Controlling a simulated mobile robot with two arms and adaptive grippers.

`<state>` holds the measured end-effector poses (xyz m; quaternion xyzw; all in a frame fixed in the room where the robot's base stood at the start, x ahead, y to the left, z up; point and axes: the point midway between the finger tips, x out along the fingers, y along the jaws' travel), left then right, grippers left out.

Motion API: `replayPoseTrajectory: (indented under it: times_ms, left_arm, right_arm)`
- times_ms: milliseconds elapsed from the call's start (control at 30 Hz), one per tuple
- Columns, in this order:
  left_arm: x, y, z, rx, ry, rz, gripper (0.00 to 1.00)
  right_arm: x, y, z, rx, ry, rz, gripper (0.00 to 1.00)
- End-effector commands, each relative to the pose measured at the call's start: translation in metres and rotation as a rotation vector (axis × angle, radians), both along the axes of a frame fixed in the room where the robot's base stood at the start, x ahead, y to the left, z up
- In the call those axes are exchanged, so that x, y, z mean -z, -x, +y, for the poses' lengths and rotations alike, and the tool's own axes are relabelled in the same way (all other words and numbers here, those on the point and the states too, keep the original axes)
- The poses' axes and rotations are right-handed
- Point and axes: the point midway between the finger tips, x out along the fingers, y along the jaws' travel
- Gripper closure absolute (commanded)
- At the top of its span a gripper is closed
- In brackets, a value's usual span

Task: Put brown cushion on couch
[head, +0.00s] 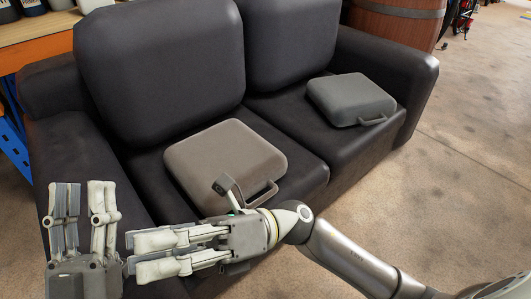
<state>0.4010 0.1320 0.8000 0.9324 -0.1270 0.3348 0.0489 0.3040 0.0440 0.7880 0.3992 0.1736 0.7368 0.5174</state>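The brown cushion (225,157), a taupe, case-like block with a handle at its front, lies flat on the left seat of the dark couch (160,65). My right gripper (140,257) reaches in from the right, fingers pointing left, in front of the cushion's near edge. Its fingers are apart with nothing seen between them. Its wrist hides part of the cushion's front near the handle. My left gripper (83,190) is at the lower left, fingers pointing up and apart, empty, in front of the couch's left arm.
A grey cushion (351,98) of the same shape lies on the couch's right seat. A wooden barrel (396,24) stands behind the right armrest. An orange and blue shelf (35,48) with containers stands at the back left. The concrete floor (450,170) on the right is clear.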

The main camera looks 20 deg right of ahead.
Motion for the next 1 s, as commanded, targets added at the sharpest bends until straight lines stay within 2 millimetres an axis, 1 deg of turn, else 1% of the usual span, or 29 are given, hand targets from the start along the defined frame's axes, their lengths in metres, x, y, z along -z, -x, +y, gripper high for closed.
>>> replayPoseTrajectory:
  times_ms: [33,67,100,167,200,233,300,400,433,500,600,1000]
  left_arm:
    - [0.0,0.0,0.0,0.0,0.0,0.0,0.64]
    - [0.0,0.0,0.0,0.0,0.0,0.0,0.64]
    - [0.0,0.0,0.0,0.0,0.0,0.0,0.64]
    - [0.0,0.0,0.0,0.0,0.0,0.0,0.64]
    - [0.0,0.0,0.0,0.0,0.0,0.0,0.64]
    - [0.0,0.0,0.0,0.0,0.0,0.0,0.64]
    - [0.0,0.0,0.0,0.0,0.0,0.0,0.64]
    - [0.0,0.0,0.0,0.0,0.0,0.0,0.64]
    - [0.0,0.0,0.0,0.0,0.0,0.0,0.64]
    - [0.0,0.0,0.0,0.001,0.001,0.0,0.64]
    - [0.0,0.0,0.0,0.001,0.001,0.0,0.64]
    - [0.0,0.0,0.0,0.001,0.0,0.0,0.64]
  right_arm:
    - [-0.022,-0.006,-0.013,0.0,-0.13,0.18,0.64]
    - [-0.034,-0.012,-0.024,-0.006,-0.208,0.289,0.64]
    - [-0.046,-0.022,-0.039,-0.014,-0.31,0.433,0.64]
    - [-0.056,-0.038,-0.066,-0.036,-0.461,0.647,0.64]
    - [-0.058,-0.05,-0.084,-0.053,-0.557,0.78,0.64]
    - [-0.057,-0.058,-0.096,-0.069,-0.625,0.874,0.64]
    - [-0.049,-0.073,-0.124,-0.108,-0.771,1.066,0.64]
    - [-0.032,-0.088,-0.153,-0.162,-0.93,1.271,0.64]
    - [-0.028,-0.09,-0.159,-0.177,-0.968,1.315,0.64]
    - [-0.019,-0.094,-0.169,-0.204,-1.03,1.39,0.64]
    - [-0.013,-0.097,-0.176,-0.225,-1.073,1.442,0.64]
    - [-0.012,-0.097,-0.176,-0.228,-1.076,1.447,0.64]
